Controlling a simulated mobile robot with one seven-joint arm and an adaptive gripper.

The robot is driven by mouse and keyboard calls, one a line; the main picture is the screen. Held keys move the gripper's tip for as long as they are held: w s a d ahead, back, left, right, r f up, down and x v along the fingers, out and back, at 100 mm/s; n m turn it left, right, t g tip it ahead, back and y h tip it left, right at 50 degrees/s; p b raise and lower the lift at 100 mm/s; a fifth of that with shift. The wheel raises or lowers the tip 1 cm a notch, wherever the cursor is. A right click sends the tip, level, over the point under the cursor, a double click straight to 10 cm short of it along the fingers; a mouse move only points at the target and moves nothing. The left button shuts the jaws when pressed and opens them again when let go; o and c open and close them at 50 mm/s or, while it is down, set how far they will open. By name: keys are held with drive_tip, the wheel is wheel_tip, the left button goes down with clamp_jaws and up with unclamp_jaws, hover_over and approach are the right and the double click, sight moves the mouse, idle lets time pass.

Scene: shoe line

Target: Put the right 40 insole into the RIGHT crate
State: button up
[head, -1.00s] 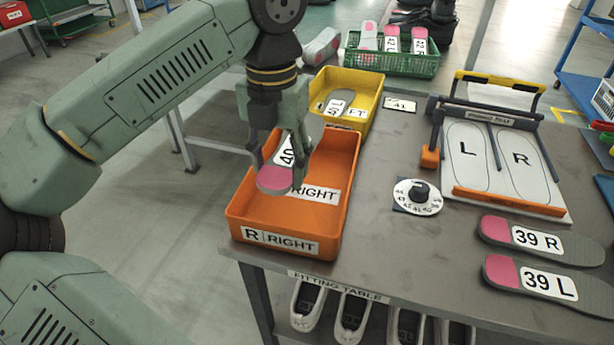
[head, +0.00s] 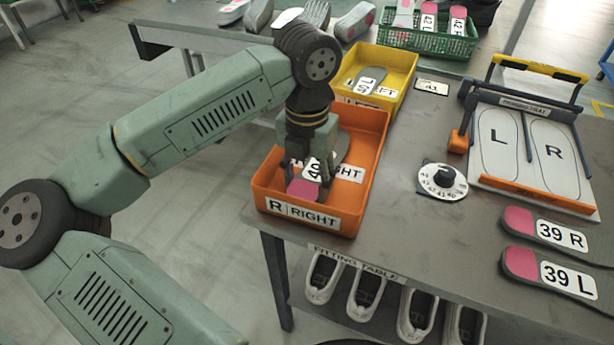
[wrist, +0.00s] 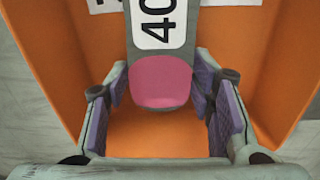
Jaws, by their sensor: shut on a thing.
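The insole marked 40 (head: 303,190) is grey with a pink end and a white label. My gripper (head: 318,178) is shut on it, low inside the orange RIGHT crate (head: 373,150). The wrist view shows the pink end of the insole (wrist: 160,82) between the two fingers of my gripper (wrist: 160,95), with orange crate floor around it. The letter after 40 is cut off or hidden. I cannot tell whether the insole touches the crate floor.
A yellow LEFT crate (head: 405,72) with an insole in it stands behind. A dial (head: 442,181), a fitting tray (head: 535,150) and insoles 39 R (head: 520,222) and 39 L (head: 522,262) lie to the right. A green basket (head: 430,42) is at the back.

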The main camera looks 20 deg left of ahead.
drive_tip(key=shift+f, duration=0.15)
drive_tip(key=o, duration=1.1)
drive_tip(key=shift+c, duration=0.2)
wheel_tip(320, 180, up, 12)
drive_tip(key=shift+r, duration=0.2)
